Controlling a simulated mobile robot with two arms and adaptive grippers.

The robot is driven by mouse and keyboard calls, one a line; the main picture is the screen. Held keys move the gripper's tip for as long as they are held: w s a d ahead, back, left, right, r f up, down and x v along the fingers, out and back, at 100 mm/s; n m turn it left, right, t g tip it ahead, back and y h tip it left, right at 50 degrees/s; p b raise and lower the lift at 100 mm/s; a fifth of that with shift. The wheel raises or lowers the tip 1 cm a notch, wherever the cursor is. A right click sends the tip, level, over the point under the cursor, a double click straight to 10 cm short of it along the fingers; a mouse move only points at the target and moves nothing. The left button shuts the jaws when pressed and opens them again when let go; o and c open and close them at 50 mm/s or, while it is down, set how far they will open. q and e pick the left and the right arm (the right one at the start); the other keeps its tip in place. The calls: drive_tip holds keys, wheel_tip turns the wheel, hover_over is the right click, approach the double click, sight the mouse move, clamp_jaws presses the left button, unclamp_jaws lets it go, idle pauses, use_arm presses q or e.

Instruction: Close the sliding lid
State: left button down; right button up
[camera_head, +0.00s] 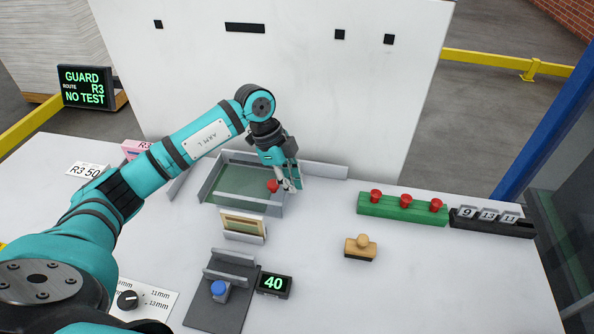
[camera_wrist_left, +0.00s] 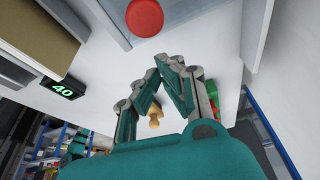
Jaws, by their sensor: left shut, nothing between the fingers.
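A grey-walled box (camera_head: 206,192) with a green inside surface stands at the middle back of the table. A red round knob (camera_head: 272,186) shows at its right end, and also at the top of the left wrist view (camera_wrist_left: 145,17). I cannot tell which panel of the box is the sliding lid. My left gripper (camera_head: 291,186) is shut and empty, just right of the red knob. In the left wrist view its fingertips (camera_wrist_left: 160,68) meet below the knob, apart from it in the picture. My right gripper is in neither view.
A grey rail (camera_head: 325,170) runs right behind the box. A cream block (camera_head: 243,226) stands in front, near a blue-buttoned fixture (camera_head: 220,290) and a "40" display (camera_head: 273,284). A wooden stamp (camera_head: 361,247) and green red-pegged block (camera_head: 402,209) are right, with clear table between.

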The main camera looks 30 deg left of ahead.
sight(268, 186)
use_arm(q)
drive_tip(key=shift+s+a+f, duration=0.1)
drive_tip(key=shift+a+f, duration=0.05)
drive_tip(key=shift+a, duration=0.6)
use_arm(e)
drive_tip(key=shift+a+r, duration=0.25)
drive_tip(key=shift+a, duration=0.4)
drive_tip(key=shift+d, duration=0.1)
use_arm(q)
drive_tip(key=shift+a, duration=0.25)
drive_tip(key=a, duration=0.2)
drive_tip(key=s+a, duration=0.1)
drive_tip(key=a, duration=0.1)
drive_tip(key=shift+s+a+p, duration=0.15)
drive_tip(key=shift+a+p, duration=0.15)
drive_tip(key=shift+p, duration=0.05)
drive_tip(key=shift+d, duration=0.1)
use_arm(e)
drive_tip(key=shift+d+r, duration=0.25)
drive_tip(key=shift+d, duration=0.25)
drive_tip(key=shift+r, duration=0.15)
